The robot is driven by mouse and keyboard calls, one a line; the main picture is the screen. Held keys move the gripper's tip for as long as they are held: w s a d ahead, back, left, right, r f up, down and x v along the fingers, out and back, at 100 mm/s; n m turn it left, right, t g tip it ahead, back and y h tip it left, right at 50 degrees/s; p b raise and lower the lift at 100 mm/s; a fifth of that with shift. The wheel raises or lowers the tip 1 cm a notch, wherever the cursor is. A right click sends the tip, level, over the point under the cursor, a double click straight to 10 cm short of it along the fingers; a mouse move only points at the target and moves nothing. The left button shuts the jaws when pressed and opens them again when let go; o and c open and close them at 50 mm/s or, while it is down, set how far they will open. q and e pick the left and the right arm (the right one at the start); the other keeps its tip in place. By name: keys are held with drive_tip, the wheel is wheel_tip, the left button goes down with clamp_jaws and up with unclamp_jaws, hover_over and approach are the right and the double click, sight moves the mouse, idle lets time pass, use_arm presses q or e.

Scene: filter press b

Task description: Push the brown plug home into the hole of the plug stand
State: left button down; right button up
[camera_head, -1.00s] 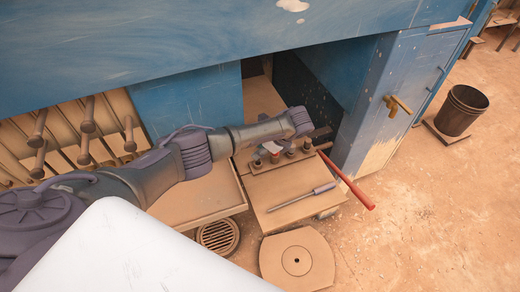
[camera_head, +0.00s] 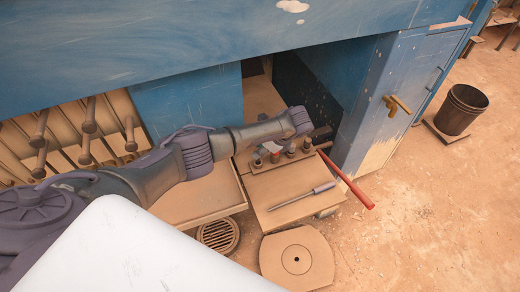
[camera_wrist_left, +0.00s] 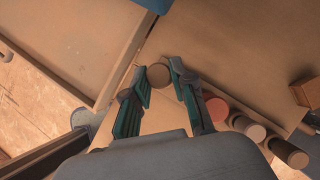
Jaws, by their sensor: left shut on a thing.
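The plug stand (camera_head: 283,162) is a low block on the board, carrying a row of short round plugs. In the left wrist view, my left gripper (camera_wrist_left: 158,74) is shut on a round brown plug (camera_wrist_left: 158,77) at the end of the row. I cannot tell how deep this plug sits in its hole. A red-topped plug (camera_wrist_left: 217,108), a grey plug (camera_wrist_left: 250,127) and a darker plug (camera_wrist_left: 289,152) stand beside the fingers. In the head view, my forearm and wrist reach over the stand and the fingers are mostly hidden. My right gripper is not in view.
A screwdriver (camera_head: 303,198) lies on the front of the board (camera_head: 273,220). A red bar (camera_head: 348,183) slants past the board's right side. A shallow tray (camera_head: 207,203) is at its left. The blue cabinet (camera_head: 390,90) overhangs behind.

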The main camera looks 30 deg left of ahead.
use_arm(q)
drive_tip(key=shift+f+b, duration=0.95)
drive_tip(key=shift+f, duration=0.6)
drive_tip(key=c, duration=0.9)
unclamp_jaws()
drive_tip(key=shift+r, duration=0.15)
wheel_tip(320, 180, up, 10)
drive_tip(key=shift+f, duration=0.1)
